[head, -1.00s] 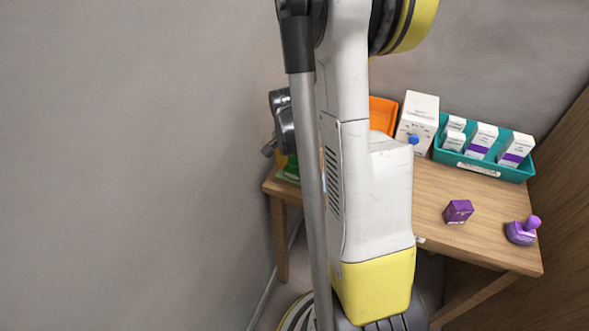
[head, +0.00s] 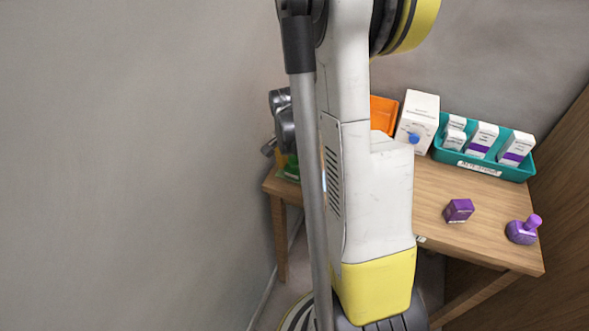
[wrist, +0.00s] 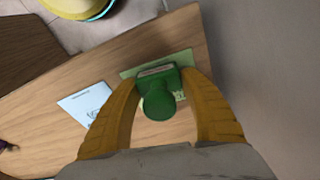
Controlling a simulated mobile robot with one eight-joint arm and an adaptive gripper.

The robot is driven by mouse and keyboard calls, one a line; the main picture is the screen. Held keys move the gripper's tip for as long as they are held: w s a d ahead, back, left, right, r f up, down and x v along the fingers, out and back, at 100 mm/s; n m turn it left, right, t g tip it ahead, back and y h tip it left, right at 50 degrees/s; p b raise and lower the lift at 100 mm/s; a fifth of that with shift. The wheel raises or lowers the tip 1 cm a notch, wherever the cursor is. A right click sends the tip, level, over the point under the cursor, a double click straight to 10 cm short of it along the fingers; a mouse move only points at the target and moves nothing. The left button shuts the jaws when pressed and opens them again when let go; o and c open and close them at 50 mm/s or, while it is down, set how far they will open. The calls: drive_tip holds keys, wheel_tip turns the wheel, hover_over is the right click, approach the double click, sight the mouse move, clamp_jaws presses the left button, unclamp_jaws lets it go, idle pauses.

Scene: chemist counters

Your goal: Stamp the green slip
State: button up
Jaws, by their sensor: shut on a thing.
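The green stamp (wrist: 158,103) is between the yellow fingers of my gripper (wrist: 160,82) in the wrist view, with its round handle towards the camera. My gripper is shut on it. The green slip (wrist: 184,57) lies on the wooden table under and around the stamp's base, with the stamp covering its middle. I cannot tell whether the base touches the slip. In the head view my arm hides most of this corner, and only a bit of green shows at the table's left edge.
A pale blue slip (wrist: 86,104) lies left of the green one. On the table (head: 440,195) are a purple box (head: 458,210), a purple stamp (head: 523,230), a teal tray (head: 483,171) of white boxes, a white carton (head: 418,118) and an orange bin (head: 383,112). Walls stand close behind.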

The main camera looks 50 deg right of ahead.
sight(295, 157)
idle(0.4)
drive_tip(key=shift+r+p, duration=2.6)
drive_tip(key=shift+r, duration=0.9)
drive_tip(key=shift+d, duration=0.1)
